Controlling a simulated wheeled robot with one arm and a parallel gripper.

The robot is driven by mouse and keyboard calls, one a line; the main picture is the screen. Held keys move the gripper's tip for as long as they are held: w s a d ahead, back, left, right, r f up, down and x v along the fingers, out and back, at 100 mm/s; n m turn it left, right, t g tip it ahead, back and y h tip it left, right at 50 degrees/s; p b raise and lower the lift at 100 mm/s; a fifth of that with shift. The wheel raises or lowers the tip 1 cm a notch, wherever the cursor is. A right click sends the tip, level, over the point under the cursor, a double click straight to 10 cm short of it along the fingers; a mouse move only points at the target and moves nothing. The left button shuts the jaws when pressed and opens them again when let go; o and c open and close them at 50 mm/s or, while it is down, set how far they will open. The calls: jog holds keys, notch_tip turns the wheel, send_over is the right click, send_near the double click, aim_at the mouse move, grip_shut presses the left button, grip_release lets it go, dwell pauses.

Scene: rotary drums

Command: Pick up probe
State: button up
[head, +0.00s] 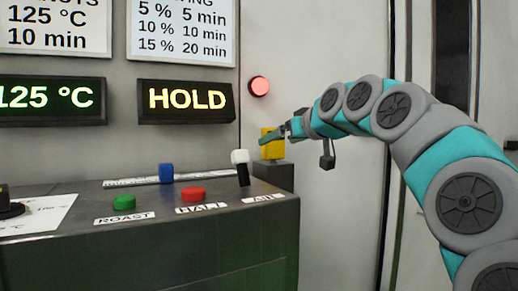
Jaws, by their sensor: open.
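A yellow block-like piece (273,152), which looks like the probe, stands upright on a dark box-shaped holder (273,177) at the right end of the console. My gripper (277,135) reaches in from the right and is open at the upper part of the yellow piece. One finger shows in front of it. The other finger is hard to make out, so I cannot tell whether the piece lies between the fingers or whether they touch it.
The console (150,220) carries a green button (124,202), a red button (192,194), a blue knob (166,173) and a white-topped lever (240,157) just left of the holder. A lit red lamp (260,86) and a HOLD display (187,100) are on the wall behind.

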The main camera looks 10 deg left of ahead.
jog(key=shift+x, duration=0.8)
jog(key=shift+p+x, duration=0.65)
jog(key=shift+x, duration=2.45)
jog(key=shift+d+r, duration=0.1)
jog(key=shift+r, duration=0.05)
jog(key=c, duration=1.5)
